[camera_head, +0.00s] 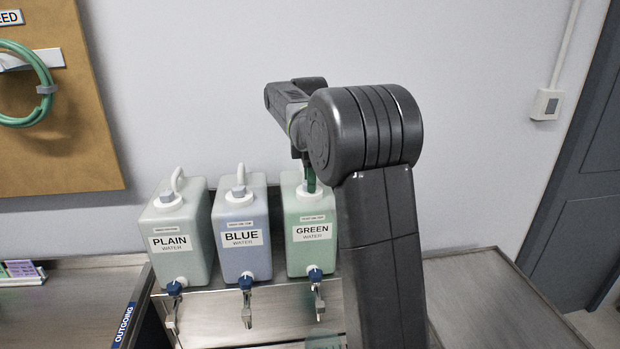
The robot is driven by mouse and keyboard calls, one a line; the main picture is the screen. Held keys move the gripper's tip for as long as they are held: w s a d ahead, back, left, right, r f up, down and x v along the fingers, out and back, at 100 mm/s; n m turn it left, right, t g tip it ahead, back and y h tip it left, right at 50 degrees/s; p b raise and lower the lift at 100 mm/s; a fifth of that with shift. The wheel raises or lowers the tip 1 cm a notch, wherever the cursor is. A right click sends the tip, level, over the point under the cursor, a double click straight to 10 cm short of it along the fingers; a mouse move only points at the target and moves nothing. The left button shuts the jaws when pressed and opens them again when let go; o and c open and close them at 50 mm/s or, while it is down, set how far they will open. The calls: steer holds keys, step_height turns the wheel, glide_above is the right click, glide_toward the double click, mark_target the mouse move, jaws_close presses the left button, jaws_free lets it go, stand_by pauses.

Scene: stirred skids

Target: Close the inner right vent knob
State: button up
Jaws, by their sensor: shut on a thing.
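Three water containers stand in a row: plain (180,238), blue (240,234) and green (309,236). A light grey cap tops the plain one (167,197) and the blue one (238,191). The green container, at the right, has a pale cap (309,193) on top. My gripper (309,183) points down there, shut on the vent knob at that cap. The jaws are small and partly hidden by my arm, so the knob's turn cannot be told.
Taps with blue collars (174,288) hang at the front of the containers. A board with a coiled green hose (30,120) is on the wall at left. A bare counter (490,300) lies at right, beside a grey door (590,180).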

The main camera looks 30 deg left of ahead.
steer(key=m, duration=1.3)
steer(key=shift+m, duration=0.4)
steer(key=m, duration=0.4)
steer(key=shift+s, duration=0.1)
steer(key=shift+r+m, duration=0.1)
steer(key=shift+m, duration=2)
steer(key=o, duration=1)
